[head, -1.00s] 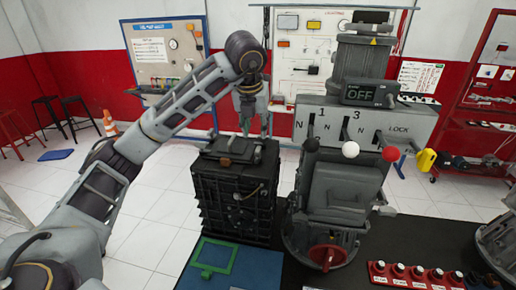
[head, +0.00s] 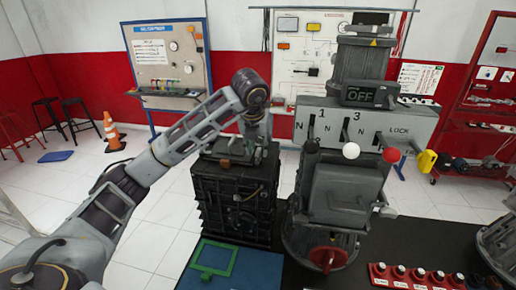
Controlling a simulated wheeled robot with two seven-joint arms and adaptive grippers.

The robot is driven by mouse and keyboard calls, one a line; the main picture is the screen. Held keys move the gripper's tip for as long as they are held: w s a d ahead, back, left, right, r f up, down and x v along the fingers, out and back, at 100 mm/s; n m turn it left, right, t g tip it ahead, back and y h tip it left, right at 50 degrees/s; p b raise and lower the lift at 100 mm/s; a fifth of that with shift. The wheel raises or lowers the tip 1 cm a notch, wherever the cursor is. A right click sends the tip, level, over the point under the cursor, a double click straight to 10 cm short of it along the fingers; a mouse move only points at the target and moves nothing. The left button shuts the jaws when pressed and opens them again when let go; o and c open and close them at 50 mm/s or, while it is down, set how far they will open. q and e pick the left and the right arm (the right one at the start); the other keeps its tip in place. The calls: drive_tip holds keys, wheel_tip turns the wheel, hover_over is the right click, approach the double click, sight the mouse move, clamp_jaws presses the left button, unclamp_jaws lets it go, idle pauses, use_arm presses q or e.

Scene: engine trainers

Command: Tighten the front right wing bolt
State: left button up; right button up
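The black ribbed box (head: 232,205) stands on the dark table at centre-left, with a grey plate and fittings on its top. A small brown knob (head: 225,163) shows at the front of that top. I cannot make out a wing bolt clearly. My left gripper (head: 256,150) points down at the right part of the box's top; its fingers are small and partly merged with the fittings, so I cannot tell whether they touch or grip anything.
A blue mat with a green frame (head: 213,262) lies in front. A red button strip (head: 425,276) sits front right.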

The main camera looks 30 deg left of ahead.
use_arm(q)
drive_tip(key=shift+x, duration=0.85)
clamp_jaws()
